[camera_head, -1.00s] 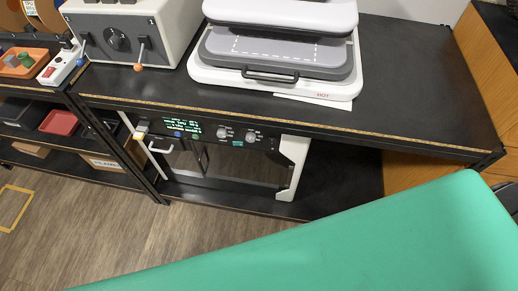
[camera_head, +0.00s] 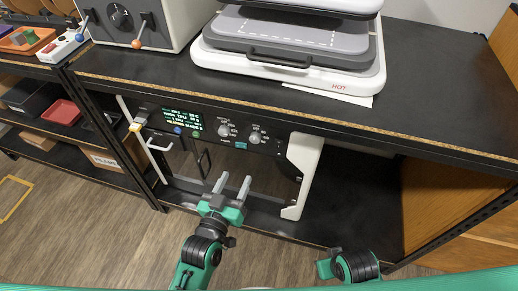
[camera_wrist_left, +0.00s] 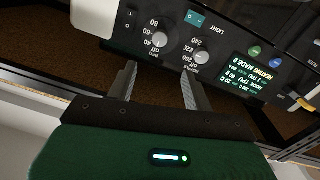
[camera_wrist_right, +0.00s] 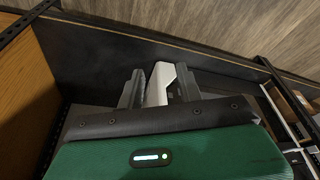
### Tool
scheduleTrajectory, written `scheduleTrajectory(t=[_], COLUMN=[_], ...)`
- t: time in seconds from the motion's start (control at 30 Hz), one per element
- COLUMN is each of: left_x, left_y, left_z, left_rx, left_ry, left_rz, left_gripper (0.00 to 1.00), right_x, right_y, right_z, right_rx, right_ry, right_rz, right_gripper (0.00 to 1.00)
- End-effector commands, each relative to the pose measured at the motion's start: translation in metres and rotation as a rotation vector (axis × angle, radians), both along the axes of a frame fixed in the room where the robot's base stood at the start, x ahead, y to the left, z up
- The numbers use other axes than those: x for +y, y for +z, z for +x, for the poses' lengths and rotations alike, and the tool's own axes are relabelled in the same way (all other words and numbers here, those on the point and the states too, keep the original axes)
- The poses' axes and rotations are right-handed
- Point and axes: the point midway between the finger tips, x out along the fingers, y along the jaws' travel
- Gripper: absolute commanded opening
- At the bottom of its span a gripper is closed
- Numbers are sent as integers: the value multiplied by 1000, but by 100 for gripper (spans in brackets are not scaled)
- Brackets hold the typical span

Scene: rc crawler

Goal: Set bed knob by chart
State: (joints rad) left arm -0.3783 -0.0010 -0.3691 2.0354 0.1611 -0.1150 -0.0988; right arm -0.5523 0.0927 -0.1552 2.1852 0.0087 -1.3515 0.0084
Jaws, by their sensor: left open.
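A printer stands under the bench, with a dark control panel. The bed knob (camera_head: 254,137) is taken to be the panel's right dial, whose scale shows 40, 60 and 80 in the left wrist view (camera_wrist_left: 160,40). The other dial (camera_head: 225,129), marked 220 and 240, sits beside it. The lit display (camera_head: 181,122) shows green text that mentions TPU. No chart is clearly recognisable. My left gripper (camera_head: 232,182) is open, empty and below the dials, apart from them. My right gripper (camera_wrist_right: 158,75) has its fingers apart, with a white part (camera_wrist_right: 158,84) showing between them.
The bench top (camera_head: 420,85) overhangs the panel. A heat press (camera_head: 290,60) and a grey box with levers (camera_head: 125,20) stand on it. The printer's white right post (camera_head: 302,175) and white handle (camera_head: 160,147) stand out. A wooden panel (camera_head: 440,205) closes the right side.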

Motion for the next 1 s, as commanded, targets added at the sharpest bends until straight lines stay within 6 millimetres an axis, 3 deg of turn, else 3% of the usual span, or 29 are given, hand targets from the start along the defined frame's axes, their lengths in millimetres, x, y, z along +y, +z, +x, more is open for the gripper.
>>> scheduleTrajectory(t=[0.17,0.7,1.0], left_x=[-6,-39,-48], left_y=[2,1,1], left_z=[15,104,127], left_rx=[-3,-2,0], left_ry=[1,2,1], left_rz=[-2,-2,-1], left_gripper=[51,51,51], right_x=[0,0,-1], right_y=[2,12,19], right_z=[0,0,1], right_rx=[-2,-15,-25], right_ry=[0,0,0], right_rz=[0,2,2], right_gripper=[36,36,36])
